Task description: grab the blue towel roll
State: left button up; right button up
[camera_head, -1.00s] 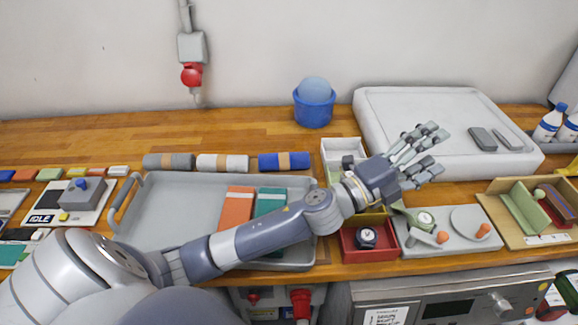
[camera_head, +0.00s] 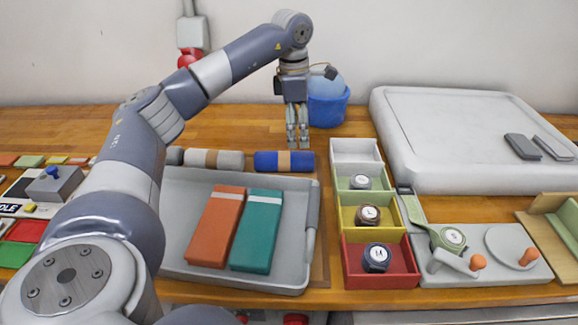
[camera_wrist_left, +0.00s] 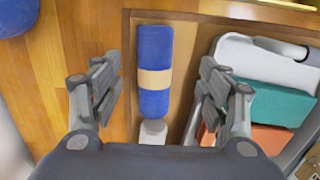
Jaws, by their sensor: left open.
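The blue towel roll (camera_head: 270,161) with a tan band lies on the wooden counter behind the grey tray. My left gripper (camera_head: 298,142) is open and points down above the roll's right part in the head view. In the left wrist view the blue towel roll (camera_wrist_left: 154,85) lies between the spread fingers of my left gripper (camera_wrist_left: 155,90), below them and not visibly touched. My right gripper is not in view.
The grey tray (camera_head: 313,215) holds an orange and a teal folded item. A white and grey roll (camera_head: 212,159) lies left of the blue one. A blue bucket (camera_head: 328,108) stands behind the gripper. Coloured bins (camera_head: 357,152) with watch-like items stand to the right.

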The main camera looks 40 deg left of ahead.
aim_at(287, 154)
pick_arm(q)
jog(key=a, duration=0.1)
jog(key=s+a, duration=0.1)
jog(key=shift+s+a+g+y, duration=0.1)
jog(key=shift+a+g+y, duration=0.2)
jog(key=shift+a+g, duration=0.1)
notch_tip(287, 154, down, 4)
jog(key=shift+r, duration=0.15)
jog(key=shift+f+p, duration=0.75)
jog(key=shift+f, duration=2.35)
jog(key=c, duration=1.2)
